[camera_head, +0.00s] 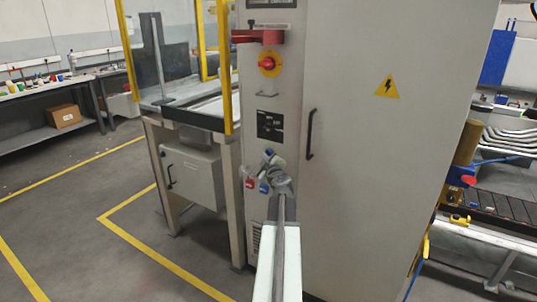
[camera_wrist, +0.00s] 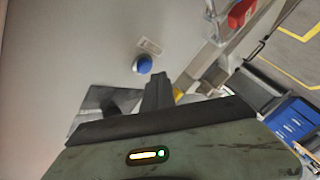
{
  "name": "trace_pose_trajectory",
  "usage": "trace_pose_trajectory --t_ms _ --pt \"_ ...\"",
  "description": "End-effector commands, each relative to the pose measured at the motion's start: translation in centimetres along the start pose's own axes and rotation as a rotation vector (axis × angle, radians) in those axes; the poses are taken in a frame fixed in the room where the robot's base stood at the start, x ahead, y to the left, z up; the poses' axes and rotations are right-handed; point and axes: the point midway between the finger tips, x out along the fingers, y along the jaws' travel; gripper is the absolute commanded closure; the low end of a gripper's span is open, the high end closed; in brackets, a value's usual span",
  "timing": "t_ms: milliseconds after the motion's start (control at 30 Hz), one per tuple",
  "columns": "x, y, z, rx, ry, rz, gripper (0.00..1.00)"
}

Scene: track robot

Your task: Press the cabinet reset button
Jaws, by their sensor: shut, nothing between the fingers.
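A round blue button (camera_wrist: 143,64) in a pale collar sits on the grey cabinet face in the wrist view, beside a small label plate (camera_wrist: 150,46). My gripper (camera_wrist: 156,80) is shut and empty, its dark tip just below the button in that picture; I cannot tell whether they touch. In the head view my gripper (camera_head: 273,167) is in front of the lower panel of the cabinet (camera_head: 350,120). It partly hides the small controls there, and blue and red parts (camera_head: 250,183) show at its left.
Above are a red-and-yellow rotary switch (camera_head: 269,63), a red handle (camera_head: 257,37) and a black panel (camera_head: 270,126). A black door handle (camera_head: 310,134) stands out at right. A yellow-framed glazed station (camera_head: 180,60) adjoins at left. Floor at far left is open.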

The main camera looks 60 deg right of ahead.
Motion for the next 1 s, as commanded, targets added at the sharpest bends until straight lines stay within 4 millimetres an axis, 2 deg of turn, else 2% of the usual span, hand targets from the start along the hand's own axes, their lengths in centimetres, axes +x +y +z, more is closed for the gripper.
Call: trace_pose_trajectory --t_ms 733,1000 --pt "0.03 -0.03 -0.04 0.0 0.001 0.0 1.0" --pt "0.63 0.4 0.36 0.0 0.0 0.0 1.0"
